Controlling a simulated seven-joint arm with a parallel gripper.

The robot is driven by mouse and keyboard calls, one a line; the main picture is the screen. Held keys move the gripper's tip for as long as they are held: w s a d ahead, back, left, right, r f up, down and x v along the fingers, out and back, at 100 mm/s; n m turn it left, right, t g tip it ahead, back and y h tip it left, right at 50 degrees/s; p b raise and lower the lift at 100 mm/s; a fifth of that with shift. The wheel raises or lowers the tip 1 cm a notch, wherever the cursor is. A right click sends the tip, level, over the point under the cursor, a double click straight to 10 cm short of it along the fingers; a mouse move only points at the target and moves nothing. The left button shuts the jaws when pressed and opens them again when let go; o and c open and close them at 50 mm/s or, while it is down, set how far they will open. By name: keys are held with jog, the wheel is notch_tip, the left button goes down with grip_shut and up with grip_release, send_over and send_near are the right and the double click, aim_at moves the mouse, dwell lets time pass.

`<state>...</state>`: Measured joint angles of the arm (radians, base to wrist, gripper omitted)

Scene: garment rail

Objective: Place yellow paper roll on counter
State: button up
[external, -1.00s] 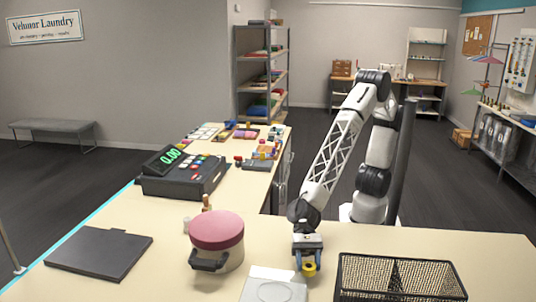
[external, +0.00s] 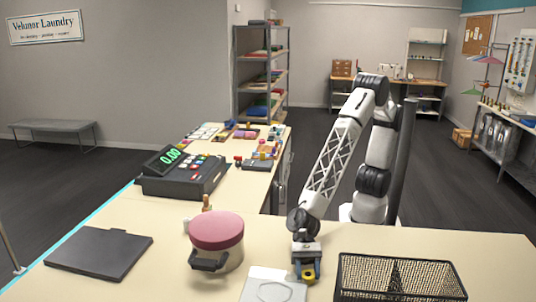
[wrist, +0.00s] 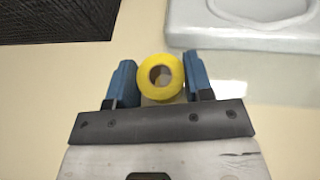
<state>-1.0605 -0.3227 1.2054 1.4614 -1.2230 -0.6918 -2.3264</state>
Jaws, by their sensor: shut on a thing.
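The yellow paper roll (wrist: 177,70) is between the two blue fingers of my gripper (wrist: 160,84) in the wrist view, its round open end facing the camera. In the external view my gripper (external: 308,273) is low over the front counter (external: 215,284), with a bit of the yellow roll (external: 308,275) showing between the fingers. The fingers are shut on the roll. I cannot tell whether the roll's lower end touches the counter.
A black mesh basket (external: 400,278) stands just right of my gripper, and a white scale-like plate (external: 274,287) lies close on its left. A pink-lidded round container (external: 216,240) and a dark flat pad (external: 99,254) are further left. A cash register (external: 182,174) stands behind.

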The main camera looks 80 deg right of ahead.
jog(key=shift+f, duration=0.1)
jog(key=o, duration=0.9)
jog(key=shift+w+d+r, duration=0.15)
jog(key=shift+d+r, duration=0.25)
jog(key=shift+d, duration=0.15)
jog(key=v, duration=1)
jog(key=shift+d, duration=0.4)
jog(key=shift+r, duration=0.1)
